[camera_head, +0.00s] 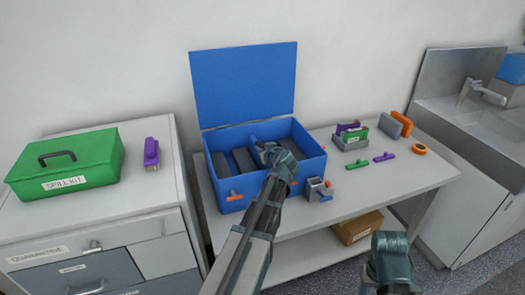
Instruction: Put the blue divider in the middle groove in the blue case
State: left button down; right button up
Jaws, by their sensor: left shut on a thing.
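The blue case (262,196) stands on the light table with its lid (243,85) raised against the wall. Dark grey upright slabs stand inside it. My left gripper (264,147) reaches down over the case's right half and is shut on the blue divider (253,141). Only a small blue piece of the divider shows beside the jaws; my wrist hides the rest. I cannot tell which groove it lines up with or whether it touches the floor of the case. Part of my right arm shows at the bottom right; its fingers do not show.
A small grey holder (318,189) with tools stands at the case's front right corner. A grey tray (349,141), green (344,165) and purple (384,157) handles and an orange ring (419,149) lie to the right. A green spill kit (68,166) and purple brush (151,152) are left.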

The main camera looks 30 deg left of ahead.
pick_arm(q)
jog(key=shift+s+d+f+b, duration=0.2)
jog(key=shift+s+f+b, duration=0.2)
jog(key=shift+b, duration=0.1)
jog(key=c, duration=0.7)
grip_release()
jog(key=shift+s+f, duration=0.1)
jog(key=shift+o, duration=0.4)
jog(key=shift+d, duration=0.1)
jog(key=shift+s, duration=0.1)
jog(key=shift+r, duration=0.25)
jog(key=shift+r+p, duration=0.3)
jog(key=shift+p, duration=0.4)
jog(key=p+v, duration=0.4)
jog(key=v, duration=0.7)
jog(key=shift+w+r+p, duration=0.25)
jog(key=shift+w+p, duration=0.05)
jog(key=shift+d, duration=0.15)
